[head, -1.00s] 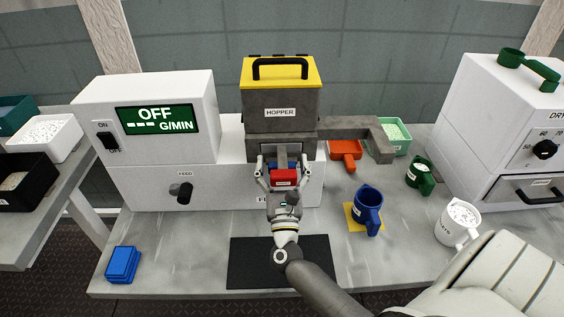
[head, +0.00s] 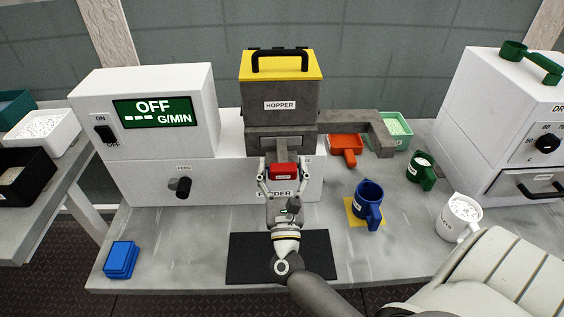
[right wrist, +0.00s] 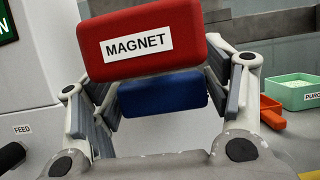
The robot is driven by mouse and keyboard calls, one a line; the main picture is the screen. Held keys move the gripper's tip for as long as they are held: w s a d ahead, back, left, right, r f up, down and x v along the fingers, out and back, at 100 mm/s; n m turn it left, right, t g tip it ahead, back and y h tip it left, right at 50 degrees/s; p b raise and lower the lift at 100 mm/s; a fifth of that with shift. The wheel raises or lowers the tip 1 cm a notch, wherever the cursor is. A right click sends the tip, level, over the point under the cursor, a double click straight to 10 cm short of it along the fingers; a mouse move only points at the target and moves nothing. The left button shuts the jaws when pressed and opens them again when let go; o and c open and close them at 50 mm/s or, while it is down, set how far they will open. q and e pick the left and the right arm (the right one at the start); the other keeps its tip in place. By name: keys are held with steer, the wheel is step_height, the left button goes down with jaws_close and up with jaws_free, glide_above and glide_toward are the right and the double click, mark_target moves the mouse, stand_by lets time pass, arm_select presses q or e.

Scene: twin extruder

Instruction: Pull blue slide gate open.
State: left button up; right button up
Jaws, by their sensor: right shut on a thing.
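The blue slide gate's handle (right wrist: 162,92) shows in the right wrist view as a blue block between my finger pads. My right gripper (right wrist: 160,105) is shut on it. A red block labelled MAGNET (right wrist: 148,40) sits just above the blue handle and hides part of it. In the head view, my right gripper (head: 283,168) is at the front of the machine below the hopper (head: 280,105). There the red magnet block (head: 284,172) shows between the fingers and the blue handle is hidden beneath it. My left gripper is not in view.
A blue mug (head: 367,196) on a yellow square, a green cup (head: 421,168) and a white mug (head: 459,215) stand to the right. An orange scoop (head: 346,144) lies near the grey chute. A dark mat (head: 250,262) lies in front; a blue block (head: 121,259) is left.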

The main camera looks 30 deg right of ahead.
steer(key=shift+s+a, duration=0.45)
steer(key=shift+s, duration=0.25)
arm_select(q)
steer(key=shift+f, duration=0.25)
arm_select(e)
steer(key=shift+f, duration=0.1)
steer(key=o, duration=1.1)
steer(key=shift+o, duration=0.8)
steer(key=shift+s+a, duration=0.1)
steer(key=shift+s, duration=0.05)
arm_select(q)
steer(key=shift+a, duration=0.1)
arm_select(e)
steer(key=shift+s+a+f, duration=0.1)
steer(key=shift+s+a, duration=0.05)
steer(key=shift+s, duration=0.05)
steer(key=v, duration=1.1)
